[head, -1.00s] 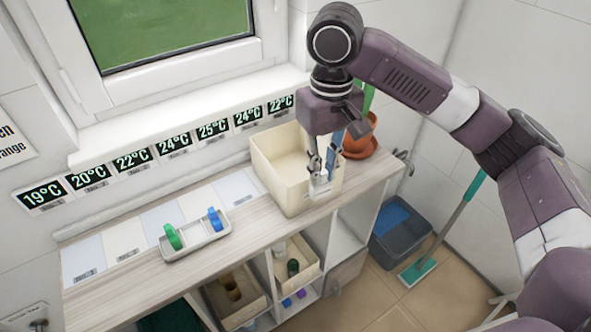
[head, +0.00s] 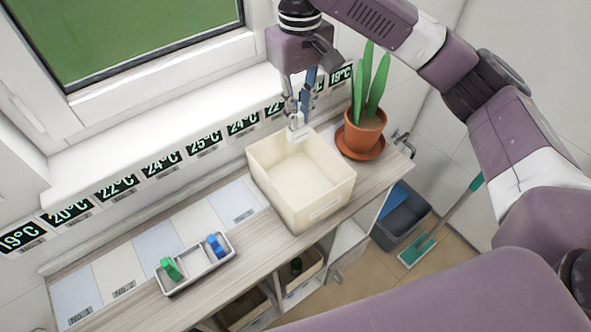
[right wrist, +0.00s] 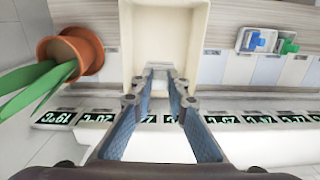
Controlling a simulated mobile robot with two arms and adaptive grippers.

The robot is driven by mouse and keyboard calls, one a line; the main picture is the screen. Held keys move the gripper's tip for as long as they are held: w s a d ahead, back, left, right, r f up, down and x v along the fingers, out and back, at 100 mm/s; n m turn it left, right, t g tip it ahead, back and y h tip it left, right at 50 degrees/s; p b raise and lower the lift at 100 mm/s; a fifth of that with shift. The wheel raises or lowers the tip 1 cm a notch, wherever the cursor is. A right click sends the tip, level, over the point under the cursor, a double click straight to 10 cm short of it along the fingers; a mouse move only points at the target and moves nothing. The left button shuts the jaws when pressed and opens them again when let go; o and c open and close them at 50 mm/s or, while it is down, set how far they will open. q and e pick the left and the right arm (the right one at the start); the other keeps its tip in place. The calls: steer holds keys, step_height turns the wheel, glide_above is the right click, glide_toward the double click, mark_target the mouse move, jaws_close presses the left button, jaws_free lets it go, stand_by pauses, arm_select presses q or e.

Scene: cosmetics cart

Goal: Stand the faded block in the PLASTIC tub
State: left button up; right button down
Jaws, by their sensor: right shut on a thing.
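A pale whitish block (head: 297,121) is between the fingertips of my right gripper (head: 298,112), which is shut on it. In the right wrist view, the fingertips (right wrist: 161,76) hide most of the block. The gripper points down at the back rim of a cream tub (head: 328,195) on the counter; I cannot tell the exact height. The tub also shows in the right wrist view (right wrist: 190,25), just ahead of the fingertips. Its inside looks empty. A label on its front is too small to read. My left gripper is not in view.
A potted plant (head: 363,130) stands right of the tub. Temperature labels line the wall behind. Open shelves with bins (head: 303,277) are below the counter.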

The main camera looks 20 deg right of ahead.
mark_target(299, 141)
steer(key=f, duration=0.6)
steer(key=f+p, duration=0.1)
steer(key=f, duration=0.5)
steer(key=s+f+p, duration=0.1)
steer(key=f, duration=0.4)
steer(key=shift+f, duration=0.4)
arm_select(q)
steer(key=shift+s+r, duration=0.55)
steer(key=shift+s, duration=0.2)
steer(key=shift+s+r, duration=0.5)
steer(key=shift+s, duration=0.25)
arm_select(e)
steer(key=shift+f, duration=0.1)
steer(key=c, duration=1.9)
jaws_free()
steer(key=shift+f, duration=0.1)
step_height(299, 141, up, 11)
steer(key=shift+w+f+b, duration=0.1)
steer(key=shift+b, duration=1.1)
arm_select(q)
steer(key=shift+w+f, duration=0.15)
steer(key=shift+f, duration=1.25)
arm_select(e)
steer(key=shift+r, duration=0.75)
